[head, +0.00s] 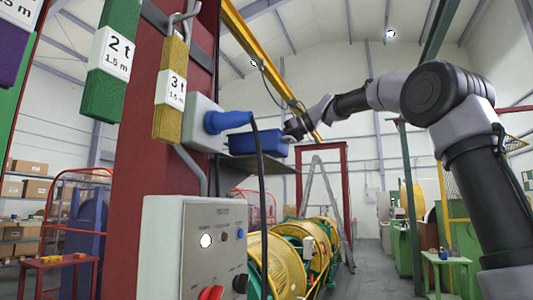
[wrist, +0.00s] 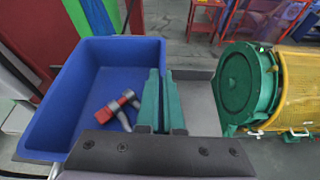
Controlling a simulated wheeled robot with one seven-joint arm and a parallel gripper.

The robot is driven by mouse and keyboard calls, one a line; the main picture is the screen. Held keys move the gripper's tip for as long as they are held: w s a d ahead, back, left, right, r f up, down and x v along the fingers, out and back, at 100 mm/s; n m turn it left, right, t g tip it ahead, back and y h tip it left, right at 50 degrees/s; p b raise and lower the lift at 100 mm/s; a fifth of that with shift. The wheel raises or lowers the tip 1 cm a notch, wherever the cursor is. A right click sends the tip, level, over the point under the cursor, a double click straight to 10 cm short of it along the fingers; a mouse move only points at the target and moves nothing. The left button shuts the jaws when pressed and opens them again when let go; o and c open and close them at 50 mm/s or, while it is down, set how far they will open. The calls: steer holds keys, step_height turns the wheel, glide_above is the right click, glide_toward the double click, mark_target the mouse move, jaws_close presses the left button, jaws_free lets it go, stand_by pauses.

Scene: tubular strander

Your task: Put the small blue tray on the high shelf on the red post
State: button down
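The small blue tray (head: 262,141) is at the right side of the red post (head: 150,170), directly above a thin grey shelf (head: 262,164). I cannot tell whether its base touches the shelf. In the wrist view the tray (wrist: 62,95) is level and holds red and grey fittings (wrist: 118,108). The grey shelf surface (wrist: 200,105) shows beyond the tray's right wall. My gripper (wrist: 160,85) has its green fingers close together on the tray's right wall, one on each side; it also shows in the head view (head: 290,130). The wall between the fingers is mostly hidden.
A socket box (head: 203,122) with a blue plug (head: 228,121) and hanging black cable stands just left of the tray. Colored slings (head: 170,90) hang on the post. A control box (head: 195,245) is below. The yellow and green strander (head: 285,255) lies behind.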

step_height(320, 180, down, 3)
steer(key=shift+r, duration=0.15)
steer(key=c, duration=1.1)
jaws_free()
steer(key=shift+d, duration=0.1)
steer(key=v, duration=1.2)
steer(key=shift+s, duration=0.1)
